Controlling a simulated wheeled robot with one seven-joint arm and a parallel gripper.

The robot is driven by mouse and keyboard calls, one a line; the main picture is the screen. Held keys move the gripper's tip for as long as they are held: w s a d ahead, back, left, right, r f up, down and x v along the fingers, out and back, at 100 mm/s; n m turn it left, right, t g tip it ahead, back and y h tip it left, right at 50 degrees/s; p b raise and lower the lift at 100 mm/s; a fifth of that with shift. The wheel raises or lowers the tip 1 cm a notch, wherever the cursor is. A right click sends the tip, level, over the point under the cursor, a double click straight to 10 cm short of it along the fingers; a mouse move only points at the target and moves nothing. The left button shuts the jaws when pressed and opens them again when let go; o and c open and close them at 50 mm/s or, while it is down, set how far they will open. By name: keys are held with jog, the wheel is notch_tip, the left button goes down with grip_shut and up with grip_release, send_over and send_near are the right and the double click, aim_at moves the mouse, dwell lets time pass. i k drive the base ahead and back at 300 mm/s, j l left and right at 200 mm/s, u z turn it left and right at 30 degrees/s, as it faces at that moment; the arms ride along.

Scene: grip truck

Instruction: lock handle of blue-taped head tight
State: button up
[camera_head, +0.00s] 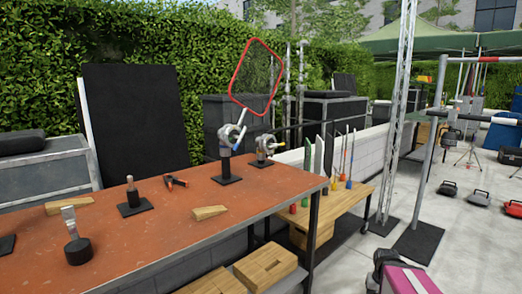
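A silvery grip head (230,134) stands upright on a short post with a square black base (229,181), near the far right part of the orange-brown bench top. A blue and white handle (239,138) shows at its right side, tilted; whether it is tight cannot be seen. A red-edged mesh frame (256,74) rises above this head, its thin stem running down to it. A second grip head (265,146) with a paler handle stands just behind and to the right. My gripper is not in view.
A lower wooden cart (341,205) with coloured tools stands to the right. Paved floor farther right is partly clear.

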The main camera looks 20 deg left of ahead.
aim_at(239, 138)
jog(key=u, duration=1.35)
